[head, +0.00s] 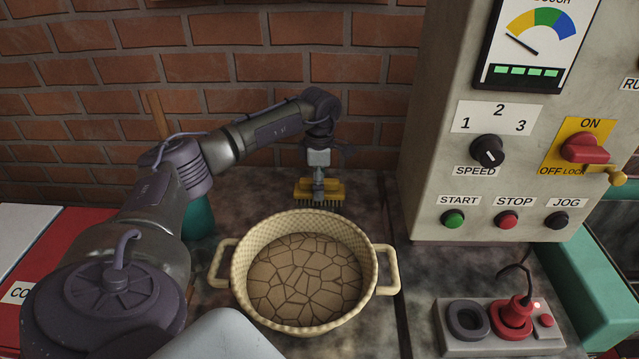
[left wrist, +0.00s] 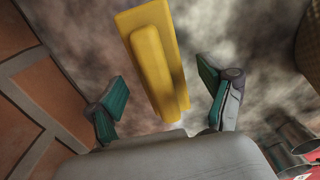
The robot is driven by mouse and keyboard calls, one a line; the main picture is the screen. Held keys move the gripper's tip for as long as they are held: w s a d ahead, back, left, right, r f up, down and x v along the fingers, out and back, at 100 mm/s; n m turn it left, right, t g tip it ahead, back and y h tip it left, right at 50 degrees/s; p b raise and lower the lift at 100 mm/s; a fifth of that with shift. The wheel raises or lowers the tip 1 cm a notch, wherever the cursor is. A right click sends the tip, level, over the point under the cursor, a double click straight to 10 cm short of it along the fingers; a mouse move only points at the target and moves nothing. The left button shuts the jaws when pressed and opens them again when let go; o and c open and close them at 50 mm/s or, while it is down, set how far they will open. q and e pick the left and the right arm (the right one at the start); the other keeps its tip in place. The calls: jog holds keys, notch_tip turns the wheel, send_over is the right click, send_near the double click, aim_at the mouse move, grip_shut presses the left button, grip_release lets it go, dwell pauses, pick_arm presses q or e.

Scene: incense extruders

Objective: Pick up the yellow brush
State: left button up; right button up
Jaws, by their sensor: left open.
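The yellow brush (head: 336,192) lies on the dark worktop behind the basket, near the brick wall, with dark bristles at its lower edge in the head view. Its yellow body also shows in the left wrist view (left wrist: 157,55), running from the top edge down between my fingers. My left gripper (head: 319,172) is at the brush from above. In the left wrist view its two teal-padded fingers (left wrist: 158,102) are spread, one on each side of the brush, with gaps between. The gripper hides part of the brush's middle in the head view. My right gripper is not in view.
A two-handled cream basket (head: 240,270) with a cracked brown filling stands just in front of the brush. A control panel (head: 425,120) rises to the right. A socket block (head: 455,345) with a red plug is at front right. A brick wall (head: 270,65) closes the back.

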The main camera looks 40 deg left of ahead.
pick_arm(q)
jog(key=c, duration=1.3)
notch_tip(320, 180, up, 10)
jog(key=shift+r+b, duration=0.1)
jog(key=shift+b, duration=0.2)
